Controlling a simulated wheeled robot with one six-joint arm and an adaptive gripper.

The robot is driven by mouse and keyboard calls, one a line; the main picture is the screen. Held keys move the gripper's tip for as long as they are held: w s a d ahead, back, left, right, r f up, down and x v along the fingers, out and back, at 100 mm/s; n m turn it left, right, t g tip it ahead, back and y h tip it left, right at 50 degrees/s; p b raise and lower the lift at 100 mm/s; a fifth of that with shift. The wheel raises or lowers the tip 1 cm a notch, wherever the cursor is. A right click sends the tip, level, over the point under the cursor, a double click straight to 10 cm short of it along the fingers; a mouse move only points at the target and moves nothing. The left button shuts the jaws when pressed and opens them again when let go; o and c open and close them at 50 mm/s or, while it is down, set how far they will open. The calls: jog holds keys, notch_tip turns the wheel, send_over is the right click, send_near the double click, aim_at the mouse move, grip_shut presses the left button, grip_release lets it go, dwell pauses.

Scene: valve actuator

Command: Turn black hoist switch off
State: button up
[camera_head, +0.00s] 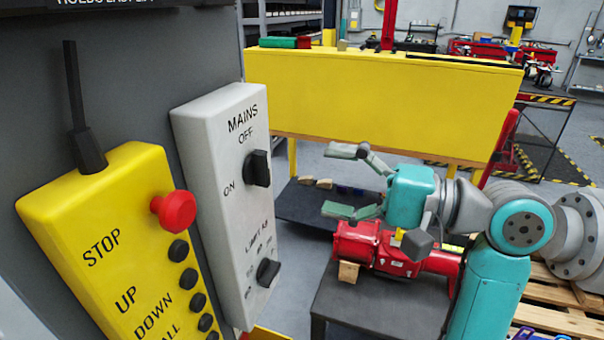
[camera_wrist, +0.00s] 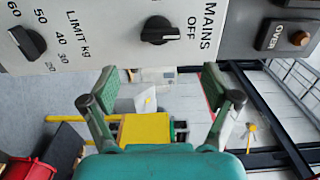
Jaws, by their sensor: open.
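The black MAINS switch (camera_head: 257,168) is on the upper part of a pale grey control box (camera_head: 213,140). OFF is printed above it and ON to its lower left.
A second black knob, marked LIMIT kg (camera_head: 267,271), is lower on the box. A yellow pendant (camera_head: 100,215) with a red STOP button (camera_head: 174,211) stands close on the left. Red machinery (camera_head: 375,245) lies below my arm. A yellow bench (camera_head: 380,95) is behind.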

jog(key=shift+v, duration=1.1)
notch_tip(320, 180, down, 11)
jog(key=w+d+m+t+h, duration=0.1)
jog(key=w+m+t+h, duration=0.15)
jog(key=m+t, duration=0.2)
jog(key=s+d+f+m+t+h, duration=0.1)
jog(key=s+d+f+t+h, duration=0.15)
jog(key=f, duration=0.55)
jog(key=s+d+f+m+t+h, duration=0.1)
jog(key=s+d+f+h, duration=0.2)
jog(key=f, duration=0.4)
jog(key=s+d+f+m+t+h, duration=0.1)
jog(key=s+f+t+h, duration=0.2)
jog(key=f, duration=0.5)
jog(key=s+d+f+n+g+h, duration=0.1)
jog(key=s+d+f+n+h, duration=0.2)
jog(key=s, duration=0.8)
jog(key=s+d+f+n+g+h, duration=0.1)
jog(key=s+d+f+n+h, duration=0.2)
jog(key=s, duration=0.8)
jog(key=s+a+r+n, duration=0.1)
jog(key=s+n, duration=0.4)
jog(key=s, duration=0.3)
jog(key=shift+s+a+n, duration=0.2)
jog(key=shift+a+n, duration=0.15)
jog(key=shift+r, duration=0.1)
